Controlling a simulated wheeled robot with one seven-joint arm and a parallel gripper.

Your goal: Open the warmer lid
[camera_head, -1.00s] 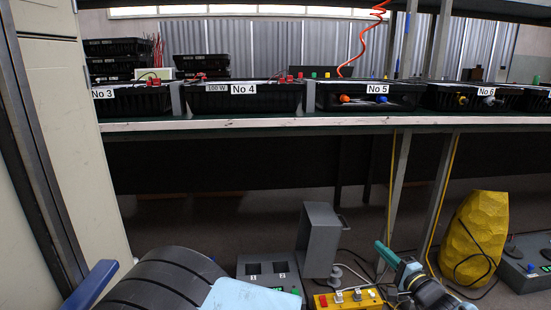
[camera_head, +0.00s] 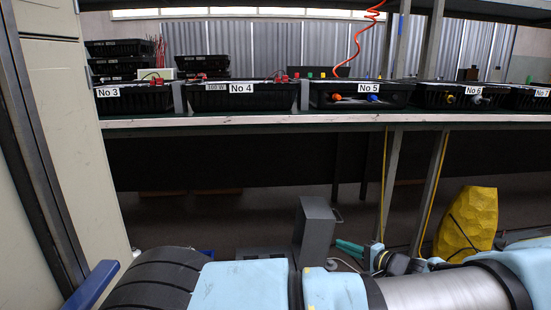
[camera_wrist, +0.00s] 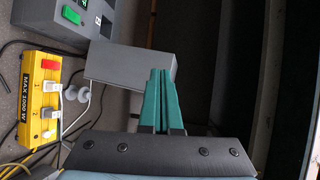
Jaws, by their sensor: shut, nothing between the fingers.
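The warmer is a grey unit; only a sliver of its body (camera_head: 262,254) shows behind my arm in the head view. Its grey lid (camera_head: 314,235) stands upright at the right side of the body, with a small handle near its top right. The lid also shows in the wrist view (camera_wrist: 128,68) as a flat grey panel. My gripper (camera_head: 340,244) has green fingers, shut and empty, just right of the lid. In the wrist view the fingertips (camera_wrist: 160,72) overlap the lid's right edge; I cannot tell whether they touch it.
A yellow switch box (camera_wrist: 40,98) and cables lie left of my gripper in the wrist view. A yellow faceted object (camera_head: 468,222) stands at right. The bench (camera_head: 250,121) with numbered black housings runs above. A blue lever (camera_head: 92,286) is at lower left.

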